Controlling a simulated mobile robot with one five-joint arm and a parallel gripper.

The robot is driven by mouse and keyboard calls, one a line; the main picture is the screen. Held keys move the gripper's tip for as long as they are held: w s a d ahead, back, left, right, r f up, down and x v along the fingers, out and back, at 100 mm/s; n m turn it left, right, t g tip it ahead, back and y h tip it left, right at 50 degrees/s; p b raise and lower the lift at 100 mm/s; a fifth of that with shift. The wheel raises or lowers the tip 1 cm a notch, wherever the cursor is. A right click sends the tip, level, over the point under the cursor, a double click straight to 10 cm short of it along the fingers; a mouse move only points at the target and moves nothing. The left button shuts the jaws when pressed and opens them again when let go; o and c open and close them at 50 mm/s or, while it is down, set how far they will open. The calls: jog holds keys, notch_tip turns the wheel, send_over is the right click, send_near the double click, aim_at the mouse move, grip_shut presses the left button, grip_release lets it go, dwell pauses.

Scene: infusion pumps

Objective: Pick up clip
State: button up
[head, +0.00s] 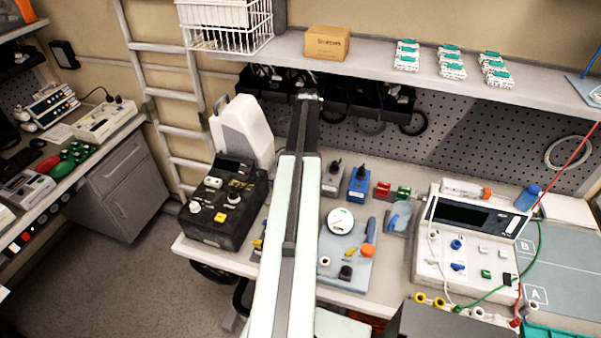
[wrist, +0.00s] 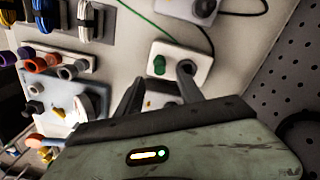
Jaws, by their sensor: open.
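I cannot tell for sure which thing is the clip. In the head view, a small red piece (head: 382,191) and a small green piece (head: 403,192) stand on the bench, right of my arm, and could be clips. In the wrist view, my gripper (wrist: 158,82) has its two dark fingers apart, with nothing seen held between them. Beyond the fingertips is a white box (wrist: 195,62) with a green knob (wrist: 160,66). The right fingertip overlaps this box in the picture; contact cannot be told. In the head view, my gripper is not clearly visible beyond my arm.
A black pump unit (head: 225,203) stands left of my arm. A grey plate with a round gauge (head: 341,220) and a white device with a dark screen (head: 468,213) stand right. A shelf (head: 375,56) overhangs the bench before the pegboard (head: 450,130). Cables cross the right side.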

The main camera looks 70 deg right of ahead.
jog(key=shift+w+f, duration=0.25)
jog(key=shift+f, duration=0.3)
jog(key=f+b, duration=0.5)
jog(key=shift+w+a+f, duration=0.15)
jog(key=shift+w+f, duration=0.05)
jog(key=shift+w, duration=0.05)
jog(key=shift+r, duration=0.2)
grip_shut()
